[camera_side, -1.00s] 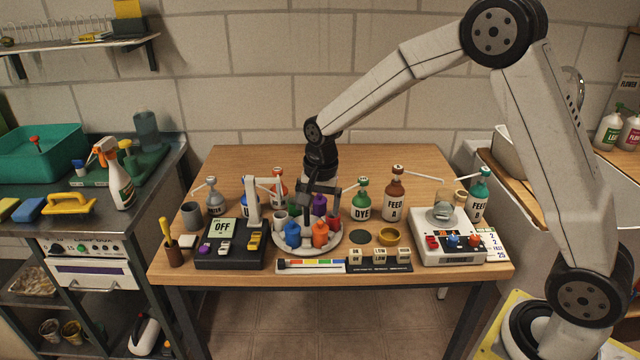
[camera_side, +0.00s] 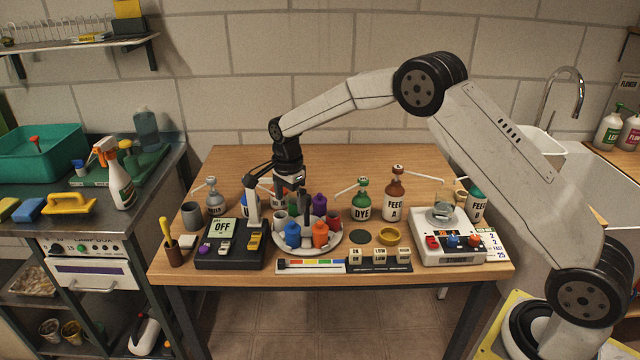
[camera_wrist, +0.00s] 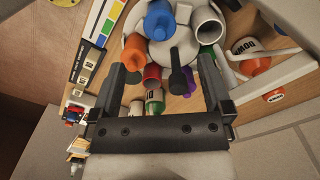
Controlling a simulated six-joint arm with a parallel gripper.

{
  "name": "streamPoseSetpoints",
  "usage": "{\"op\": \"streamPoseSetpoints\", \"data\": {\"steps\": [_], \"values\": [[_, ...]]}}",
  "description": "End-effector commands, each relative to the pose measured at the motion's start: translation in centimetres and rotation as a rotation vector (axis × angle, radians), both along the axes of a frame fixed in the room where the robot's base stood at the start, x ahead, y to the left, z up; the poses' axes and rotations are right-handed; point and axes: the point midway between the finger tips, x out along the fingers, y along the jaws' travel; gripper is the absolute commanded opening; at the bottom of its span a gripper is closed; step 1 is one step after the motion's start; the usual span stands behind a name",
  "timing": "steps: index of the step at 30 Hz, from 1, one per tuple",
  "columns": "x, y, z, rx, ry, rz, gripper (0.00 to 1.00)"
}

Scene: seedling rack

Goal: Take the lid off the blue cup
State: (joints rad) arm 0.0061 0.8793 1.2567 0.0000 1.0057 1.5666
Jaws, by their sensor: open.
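The blue cup (camera_side: 292,234) stands upright at the front left of the round white tray (camera_side: 306,252). Its top looks closed by a narrower blue part, apparently the lid. In the wrist view the blue cup (camera_wrist: 160,21) is at the top, beyond my fingertips. My gripper (camera_side: 289,193) is above the back of the tray, open and apart from the blue cup. In the wrist view my gripper (camera_wrist: 166,62) has nothing clearly held between its spread fingers. Its fingertips are partly hidden behind the tray's things in the side view.
An orange cup (camera_side: 320,234), a purple one (camera_side: 319,204), a red one (camera_side: 333,218) and an open grey-white cup (camera_wrist: 208,24) share the tray around a dark central post (camera_wrist: 178,62). Bottles stand behind. A white lamp-like arm (camera_side: 251,203) rises at left.

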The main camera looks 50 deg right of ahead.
Motion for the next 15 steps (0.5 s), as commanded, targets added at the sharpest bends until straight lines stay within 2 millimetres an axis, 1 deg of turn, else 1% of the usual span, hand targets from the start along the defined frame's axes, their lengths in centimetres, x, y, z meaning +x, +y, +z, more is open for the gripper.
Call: {"op": "streamPoseSetpoints", "data": {"steps": [1, 6, 15], "values": [[0.0, 0.0, -0.5, 0.000, 0.002, 0.001, 1.00], [-0.1, 0.0, -1.8, 0.000, 0.001, 0.001, 1.00], [-0.1, 0.0, -2.3, 0.000, 0.001, 0.002, 1.00]]}}
